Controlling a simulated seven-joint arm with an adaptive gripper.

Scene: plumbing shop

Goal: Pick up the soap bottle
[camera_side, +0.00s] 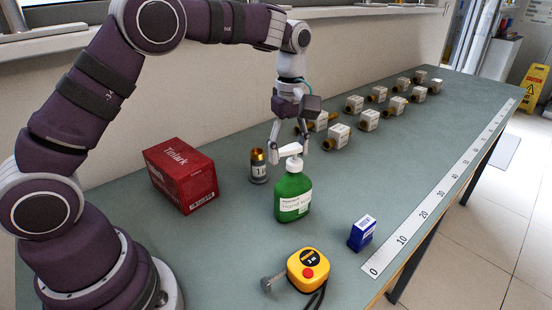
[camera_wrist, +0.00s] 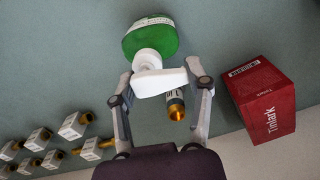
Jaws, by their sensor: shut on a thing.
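The soap bottle (camera_side: 293,196) is green with a white pump top and a white label. It stands upright on the grey-green bench in the side view. My gripper (camera_side: 288,148) is above it, with its fingers at the white pump head. In the wrist view the soap bottle (camera_wrist: 150,38) lies beyond the fingertips, and its white pump head is between the two fingers. My gripper (camera_wrist: 161,80) is shut on the pump head. Whether the base is lifted off the bench cannot be told.
A red box (camera_side: 183,174) and a grey cylinder with a brass top (camera_side: 259,166) stand left of the bottle. A yellow tape measure (camera_side: 308,270) and a blue box (camera_side: 362,233) lie in front. Several brass fittings with white tags (camera_side: 338,136) line the back. A ruler strip (camera_side: 440,182) runs along the right edge.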

